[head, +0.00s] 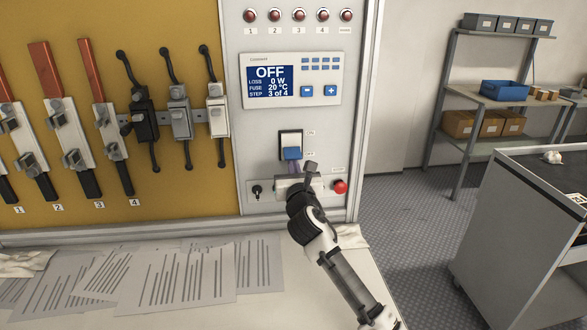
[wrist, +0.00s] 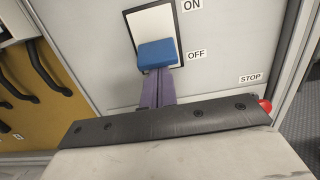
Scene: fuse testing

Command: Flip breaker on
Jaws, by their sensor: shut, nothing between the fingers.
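The breaker is a blue toggle (head: 292,153) in a white, black-edged plate (head: 290,138) on the grey panel. The toggle sits at the lower end of the plate, beside the OFF label, in the wrist view (wrist: 157,54); the ON label is higher up. My gripper (head: 295,167) is just below the toggle, its purple fingers (wrist: 156,90) shut with nothing between them. The fingertips reach the toggle's lower edge in the wrist view; I cannot tell whether they touch it. The display (head: 271,82) reads OFF, 0 W, 20 °C, step 3 of 4.
A red stop button (head: 340,187) is right of my gripper, and a black key switch (head: 257,190) is left. Fuse holders with levers (head: 178,113) hang on the yellow board. Papers (head: 190,275) lie on the table below. A grey cart (head: 515,225) stands at the right.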

